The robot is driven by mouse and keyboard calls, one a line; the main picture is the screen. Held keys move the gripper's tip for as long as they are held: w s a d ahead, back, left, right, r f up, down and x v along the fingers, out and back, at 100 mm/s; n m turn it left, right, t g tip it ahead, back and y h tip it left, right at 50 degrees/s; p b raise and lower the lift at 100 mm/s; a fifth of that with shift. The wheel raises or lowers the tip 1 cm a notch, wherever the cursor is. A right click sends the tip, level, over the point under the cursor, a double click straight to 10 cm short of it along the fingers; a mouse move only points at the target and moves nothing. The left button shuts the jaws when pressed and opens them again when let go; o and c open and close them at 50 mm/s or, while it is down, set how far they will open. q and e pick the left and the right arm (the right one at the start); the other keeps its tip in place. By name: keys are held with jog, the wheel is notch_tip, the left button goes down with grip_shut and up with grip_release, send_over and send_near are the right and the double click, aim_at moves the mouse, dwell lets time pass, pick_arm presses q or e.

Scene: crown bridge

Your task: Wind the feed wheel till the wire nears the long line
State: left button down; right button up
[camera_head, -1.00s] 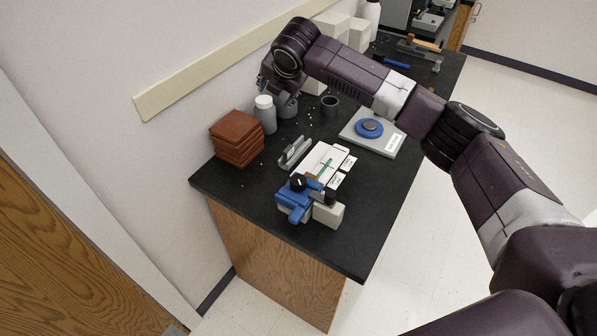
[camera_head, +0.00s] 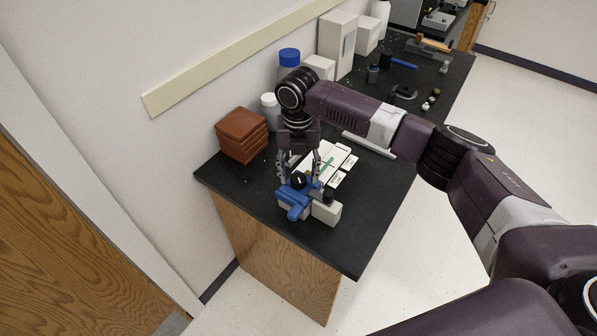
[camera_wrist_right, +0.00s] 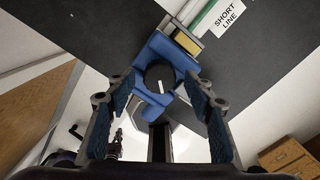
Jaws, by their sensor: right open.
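The feed wheel is a black knob with a white mark (camera_head: 299,180) on top of a blue device (camera_head: 293,204) near the front of the black bench. The knob also shows in the right wrist view (camera_wrist_right: 158,76). My right gripper (camera_head: 298,176) points down over the knob, open, its fingers either side of it; I cannot tell whether they touch it. A white card (camera_head: 308,157) lies behind the device, partly hidden by the gripper. A green strip (camera_head: 327,165) lies along it; I cannot tell the wire apart. The "SHORT LINE" label (camera_wrist_right: 229,17) reads clearly. My left gripper is out of view.
A brown stack of blocks (camera_head: 241,136) stands left of the device, with a white-capped bottle (camera_head: 270,112) behind. A pale block (camera_head: 327,211) adjoins the device on the right. The bench front is clear. My right arm hides much of the middle bench.

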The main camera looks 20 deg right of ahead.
jog(key=shift+f, duration=0.3)
